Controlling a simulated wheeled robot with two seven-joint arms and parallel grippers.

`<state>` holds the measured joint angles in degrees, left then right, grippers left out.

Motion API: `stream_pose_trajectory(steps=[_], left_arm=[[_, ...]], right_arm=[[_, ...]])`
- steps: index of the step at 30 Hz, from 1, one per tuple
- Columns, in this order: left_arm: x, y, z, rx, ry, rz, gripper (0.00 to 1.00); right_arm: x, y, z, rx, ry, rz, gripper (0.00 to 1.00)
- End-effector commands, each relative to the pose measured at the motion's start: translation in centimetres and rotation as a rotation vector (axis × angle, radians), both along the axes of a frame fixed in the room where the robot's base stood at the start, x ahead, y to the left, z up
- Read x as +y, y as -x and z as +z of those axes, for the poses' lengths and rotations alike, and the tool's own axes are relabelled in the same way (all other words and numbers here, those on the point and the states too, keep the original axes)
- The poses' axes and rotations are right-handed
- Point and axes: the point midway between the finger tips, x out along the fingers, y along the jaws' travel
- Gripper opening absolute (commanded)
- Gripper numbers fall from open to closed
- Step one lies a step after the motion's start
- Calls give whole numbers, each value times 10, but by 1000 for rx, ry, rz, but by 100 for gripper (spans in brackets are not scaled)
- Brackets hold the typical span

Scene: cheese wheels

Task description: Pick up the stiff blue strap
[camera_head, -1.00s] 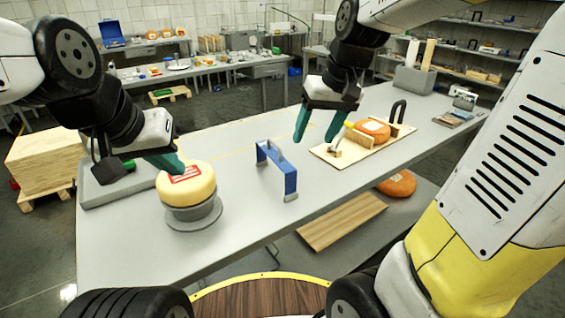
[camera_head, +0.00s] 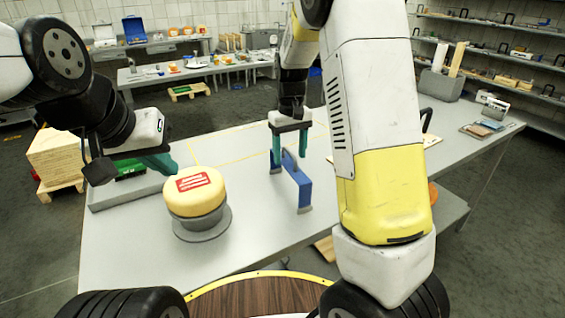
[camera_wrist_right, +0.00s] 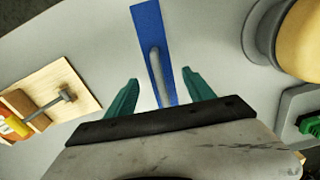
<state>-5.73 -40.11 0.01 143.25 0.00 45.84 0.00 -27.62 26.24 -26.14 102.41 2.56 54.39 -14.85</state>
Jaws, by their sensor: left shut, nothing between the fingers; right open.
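The blue strap (camera_head: 300,184) stands upright like a bracket on the grey table, with a grey handle on its top. In the right wrist view the strap (camera_wrist_right: 148,28) runs between the two green fingers of my right gripper (camera_wrist_right: 163,92). My right gripper (camera_head: 290,145) is open above the strap, with one finger on each side; I cannot tell whether it touches. My left gripper (camera_head: 165,163) is shut and empty, beside the yellow cheese wheel.
The yellow cheese wheel (camera_head: 194,192) with a red label sits on a round grey stand (camera_head: 203,226) left of the strap. A grey tray (camera_head: 108,198) lies behind it. In the right wrist view, a wooden board (camera_wrist_right: 75,97) lies left of the strap. The table (camera_head: 250,240) is clear in front.

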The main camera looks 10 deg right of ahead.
Motion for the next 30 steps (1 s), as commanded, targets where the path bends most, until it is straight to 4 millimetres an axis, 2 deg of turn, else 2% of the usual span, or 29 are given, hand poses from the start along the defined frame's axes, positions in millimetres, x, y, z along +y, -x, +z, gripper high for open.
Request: stream_pose_trajectory(steps=[3,7,16,17,24,26,30], left_arm=[[0,0,0,0,0,0,0],[0,0,0,0,0,0,0],[0,0,0,0,0,0,0],[0,0,0,0,0,0,0],[0,0,0,0,0,0,0],[0,0,0,0,0,0,0],[0,0,0,0,0,0,0]], right_arm=[[2,1,-20,4,2,0,62],[2,0,-36,2,1,0,62],[2,0,-42,-1,0,-1,62],[2,0,-42,-1,0,-1,58],[2,0,-42,-1,0,-1,11],[2,0,-42,-1,0,-1,0],[2,0,-42,-1,0,-1,0]])
